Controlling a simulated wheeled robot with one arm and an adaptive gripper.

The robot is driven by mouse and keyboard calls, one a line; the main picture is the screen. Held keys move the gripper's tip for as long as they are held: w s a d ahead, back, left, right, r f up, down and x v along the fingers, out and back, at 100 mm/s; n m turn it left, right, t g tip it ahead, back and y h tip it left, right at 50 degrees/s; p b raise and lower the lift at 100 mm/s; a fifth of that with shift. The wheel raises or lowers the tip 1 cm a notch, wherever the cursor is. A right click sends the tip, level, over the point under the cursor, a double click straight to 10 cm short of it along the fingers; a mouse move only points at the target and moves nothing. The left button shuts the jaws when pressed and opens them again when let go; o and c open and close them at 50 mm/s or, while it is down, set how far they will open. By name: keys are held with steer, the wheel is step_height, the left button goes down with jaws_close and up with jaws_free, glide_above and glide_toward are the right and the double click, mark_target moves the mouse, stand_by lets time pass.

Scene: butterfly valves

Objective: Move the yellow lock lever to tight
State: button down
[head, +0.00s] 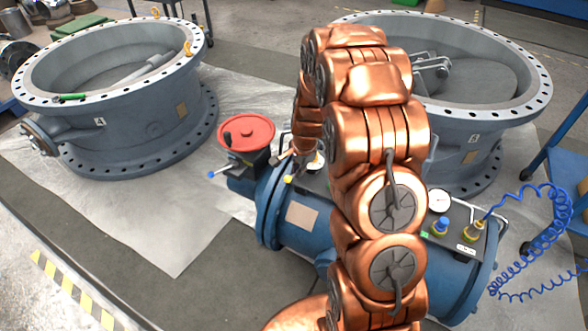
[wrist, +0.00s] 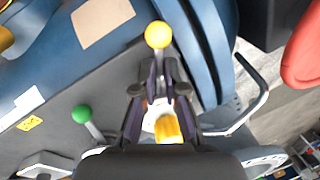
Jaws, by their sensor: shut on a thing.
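The yellow lock lever has a round yellow ball (wrist: 158,35) at its end, at the top middle of the wrist view. In the head view a small yellow knob (head: 289,179) shows just left of my copper arm, on the blue actuator (head: 297,216). My gripper (wrist: 160,76) is shut on the lever, with the ball sticking out past the fingertips. A yellow block (wrist: 168,129) on a pale part shows between the fingers, nearer my palm. My arm hides much of this area in the head view. I cannot read any tight mark.
A green-knobbed lever (wrist: 81,114) stands left of my gripper. A metal handle (wrist: 252,103) is at its right. A red handwheel (head: 246,133) and a blue-tipped lever (head: 212,174) are close by. A gauge (head: 439,202) and a coiled blue hose (head: 553,235) lie right.

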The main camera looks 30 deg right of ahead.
steer(key=shift+w, duration=0.1)
stand_by(0.4)
steer(key=c, duration=1.2)
jaws_free()
steer(key=r, duration=0.4)
steer(key=s+r, duration=0.1)
steer(key=r, duration=0.3)
steer(key=s+r, duration=0.1)
steer(key=r, duration=0.2)
steer(key=shift+s+d+r, duration=0.15)
steer(key=shift+s+r, duration=0.05)
steer(key=shift+r, duration=0.2)
